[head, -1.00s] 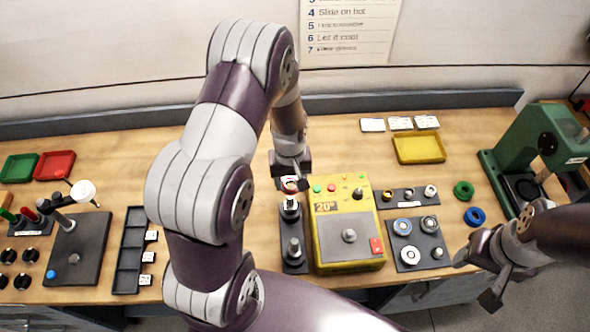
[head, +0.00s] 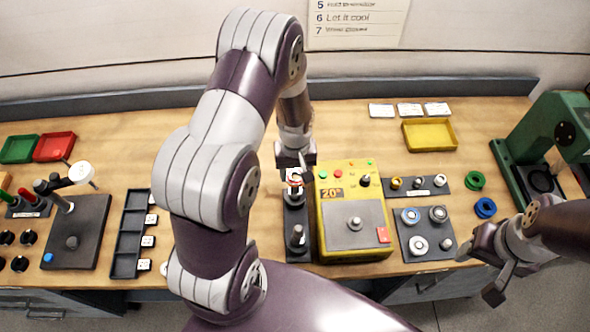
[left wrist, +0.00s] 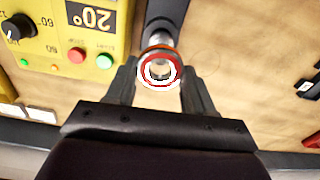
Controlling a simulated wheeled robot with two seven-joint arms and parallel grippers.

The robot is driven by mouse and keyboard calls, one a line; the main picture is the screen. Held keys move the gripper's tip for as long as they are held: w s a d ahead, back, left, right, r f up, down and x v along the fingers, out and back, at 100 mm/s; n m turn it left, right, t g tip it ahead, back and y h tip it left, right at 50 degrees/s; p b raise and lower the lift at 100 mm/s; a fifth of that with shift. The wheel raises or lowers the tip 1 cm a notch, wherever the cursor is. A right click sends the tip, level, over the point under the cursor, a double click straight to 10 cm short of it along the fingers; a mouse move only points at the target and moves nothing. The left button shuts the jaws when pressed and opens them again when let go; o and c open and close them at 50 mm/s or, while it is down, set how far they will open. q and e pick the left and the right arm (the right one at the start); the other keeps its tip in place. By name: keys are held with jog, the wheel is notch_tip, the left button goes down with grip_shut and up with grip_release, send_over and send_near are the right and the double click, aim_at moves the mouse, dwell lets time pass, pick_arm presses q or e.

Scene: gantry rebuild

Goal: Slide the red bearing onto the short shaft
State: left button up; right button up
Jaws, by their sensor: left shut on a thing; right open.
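The red bearing (head: 295,179), a ring with a red and white face, is between the fingers of my left gripper (head: 296,168). In the left wrist view the bearing (left wrist: 160,70) shows face-on between the fingertips (left wrist: 160,88). A dark stand (head: 296,215) carries two upright metal shafts, one at the back (head: 294,192) and one at the front (head: 298,236). The bearing is at the top of the back shaft; I cannot tell whether it is around it or just above. My right gripper (head: 480,272) is open and empty at the front right.
A yellow heater (head: 325,225) stands close right of the shaft stand. Beyond it are a plate of rings (head: 425,250), green (head: 475,180) and blue (head: 485,208) rings, and a green press (head: 545,140). A black compartment tray (head: 130,235) is on the left.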

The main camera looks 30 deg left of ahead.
pick_arm(q)
jog(key=shift+s+f+b, duration=0.2)
jog(key=shift+f+b, duration=0.3)
jog(key=shift+f, duration=0.15)
jog(key=shift+w+f+b, duration=0.15)
jog(key=shift+f+b, duration=0.15)
jog(key=shift+f, duration=0.25)
jog(key=o, duration=1.3)
jog(key=shift+r, duration=0.15)
notch_tip(320, 180, up, 12)
jog(key=b, duration=0.3)
jog(key=shift+r, duration=0.2)
